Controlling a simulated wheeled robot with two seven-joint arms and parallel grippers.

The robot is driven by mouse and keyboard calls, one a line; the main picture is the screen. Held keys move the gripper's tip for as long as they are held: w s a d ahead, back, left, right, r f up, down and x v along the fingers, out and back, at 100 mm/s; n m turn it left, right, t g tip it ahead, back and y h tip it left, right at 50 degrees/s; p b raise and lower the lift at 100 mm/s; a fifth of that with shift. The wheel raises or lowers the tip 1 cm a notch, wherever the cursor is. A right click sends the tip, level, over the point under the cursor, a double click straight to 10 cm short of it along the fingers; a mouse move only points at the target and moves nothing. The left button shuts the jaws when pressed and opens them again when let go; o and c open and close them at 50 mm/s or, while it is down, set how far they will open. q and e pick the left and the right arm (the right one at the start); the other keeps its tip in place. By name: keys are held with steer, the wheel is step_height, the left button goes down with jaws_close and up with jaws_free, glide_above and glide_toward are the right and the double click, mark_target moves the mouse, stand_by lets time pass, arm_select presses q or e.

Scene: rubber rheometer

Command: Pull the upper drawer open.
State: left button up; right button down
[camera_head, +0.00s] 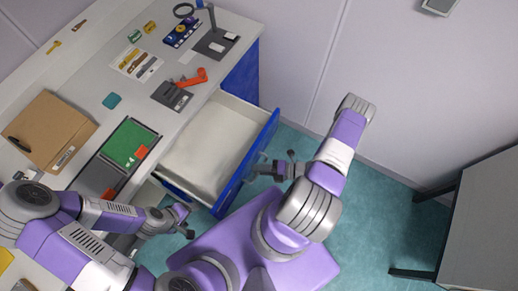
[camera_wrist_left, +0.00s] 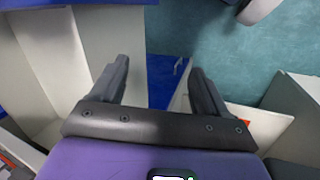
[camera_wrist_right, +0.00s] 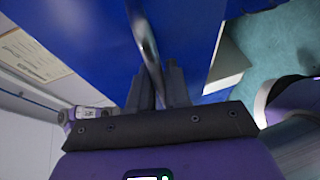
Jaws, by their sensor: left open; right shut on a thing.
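The upper drawer (camera_head: 208,143) is pulled out from the white bench, and its pale, empty inside shows in the head view. Its blue front (camera_head: 264,137) also shows in the right wrist view (camera_wrist_right: 85,40). My right gripper (camera_head: 256,170) is at the outer face of this front. In the right wrist view its fingers are shut on the silver bar handle (camera_wrist_right: 147,42). My left gripper (camera_head: 186,220) is open and empty beside the near corner of the drawer. Its two fingers stand apart in the left wrist view (camera_wrist_left: 160,78).
The bench top (camera_head: 205,95) holds a cardboard box (camera_head: 48,130), a green mat (camera_head: 128,144), an orange-handled tool (camera_head: 190,78) and a stand with a magnifier (camera_head: 213,38). A grey table (camera_head: 487,225) stands at the right. The teal floor (camera_head: 375,205) between is clear.

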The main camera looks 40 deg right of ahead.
steer(key=c, duration=1.4)
jaws_free()
steer(key=shift+c, duration=0.2)
steer(key=shift+s, duration=0.1)
steer(key=v, duration=0.7)
steer(key=shift+s+d, duration=0.15)
steer(key=shift+d, duration=0.05)
